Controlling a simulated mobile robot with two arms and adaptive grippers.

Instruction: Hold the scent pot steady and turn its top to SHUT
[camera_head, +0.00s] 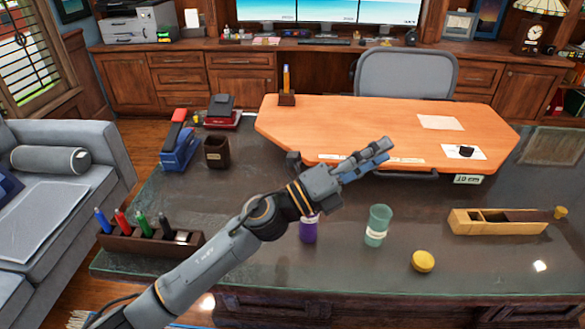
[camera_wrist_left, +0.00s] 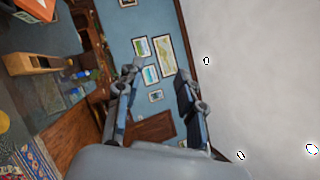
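No lettering for SHUT is readable, so I cannot tell for sure which vessel is the scent pot. A teal, see-through pot (camera_head: 376,228) with a pale label band stands upright on the dark desk in the head view. A purple bottle (camera_head: 308,232) stands to its left, its upper part hidden behind my left arm. A round yellow piece (camera_head: 423,261) lies to the right of the teal pot. My left gripper (camera_head: 384,150) is raised above the desk, beyond the teal pot in the picture. Its fingers are apart and empty in the left wrist view (camera_wrist_left: 160,75). My right gripper is not visible.
A wooden plane-like block (camera_head: 485,224) lies at the right of the desk (camera_head: 345,272). A pen rack (camera_head: 150,241), a blue stapler (camera_head: 178,150) and a dark cup (camera_head: 217,152) stand at the left. An orange board (camera_head: 350,125) spans the back.

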